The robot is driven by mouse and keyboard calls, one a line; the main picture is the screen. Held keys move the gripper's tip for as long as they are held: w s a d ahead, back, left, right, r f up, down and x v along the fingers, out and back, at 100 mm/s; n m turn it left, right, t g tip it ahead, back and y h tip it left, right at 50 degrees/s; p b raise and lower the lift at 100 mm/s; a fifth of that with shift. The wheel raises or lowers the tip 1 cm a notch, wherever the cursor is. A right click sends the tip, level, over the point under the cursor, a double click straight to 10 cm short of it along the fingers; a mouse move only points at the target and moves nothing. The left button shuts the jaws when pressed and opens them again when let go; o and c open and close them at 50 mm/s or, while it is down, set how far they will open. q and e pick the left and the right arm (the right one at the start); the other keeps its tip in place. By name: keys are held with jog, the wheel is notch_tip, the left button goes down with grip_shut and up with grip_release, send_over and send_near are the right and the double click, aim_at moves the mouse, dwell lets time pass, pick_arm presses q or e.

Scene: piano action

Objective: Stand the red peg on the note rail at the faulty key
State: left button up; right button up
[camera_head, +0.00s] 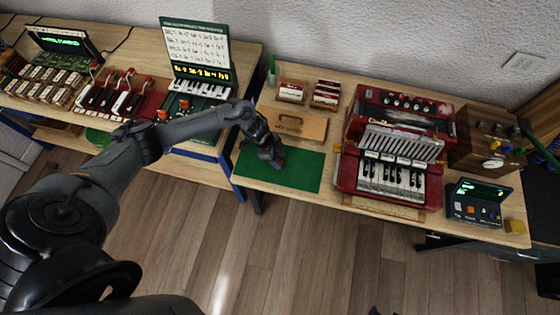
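My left gripper (274,160) points down over the green mat (305,172) on the middle table. A small reddish patch shows at its fingertips, too small to tell whether it is the red peg. I cannot tell whether the fingers are open or shut. A small keyboard unit (200,88) with black and white keys stands on the left table. A lit strip of yellow characters (200,70) runs above its keys, below a white chart. I cannot make out which part is the note rail or which key is faulty. My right gripper is not in view.
A red accordion (405,107) stands right of the mat. A dark device with a green screen (474,203) is at the right front. A red-handled switch row (112,98) is on the left table. A gap separates the tables.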

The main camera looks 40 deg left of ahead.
pick_arm(q)
grip_shut()
